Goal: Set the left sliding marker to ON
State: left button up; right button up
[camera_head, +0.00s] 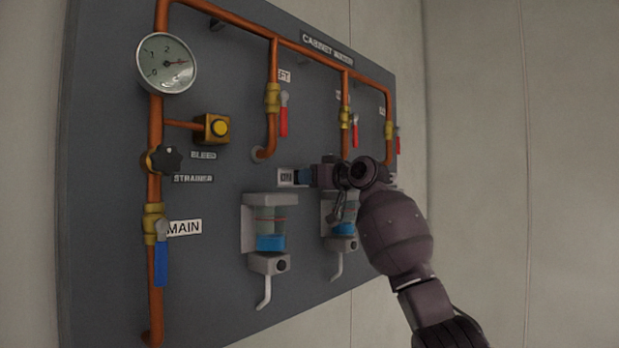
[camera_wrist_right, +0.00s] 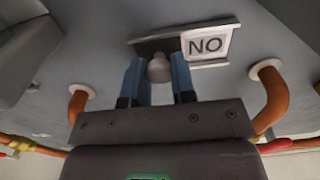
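The left sliding marker is on the grey panel, below the pipes. Its white label (camera_head: 287,178) shows at the left of my right gripper (camera_head: 301,176) in the head view. The dark slide plate (camera_wrist_right: 150,46) lies beside the label, partly hidden by the fingers. My left gripper is out of view.
A dispenser with blue liquid (camera_head: 270,240) hangs below the marker. Another (camera_head: 340,228) stands to its right, partly behind my arm. Copper pipes with a red-handled valve (camera_head: 283,118) run above. A gauge (camera_head: 166,63) and the MAIN valve (camera_head: 160,258) are at the left.

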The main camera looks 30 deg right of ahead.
jog(key=o, duration=0.5)
jog(key=shift+d, duration=0.3)
jog(key=shift+c, duration=0.2)
jog(key=shift+a, duration=0.1)
jog(key=shift+s, duration=0.1)
pick_arm(q)
jog(key=b, duration=0.1)
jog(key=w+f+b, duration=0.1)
jog(key=b, duration=0.1)
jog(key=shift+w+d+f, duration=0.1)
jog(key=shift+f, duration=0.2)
pick_arm(e)
jog(key=v, duration=1)
jog(key=shift+s, duration=0.25)
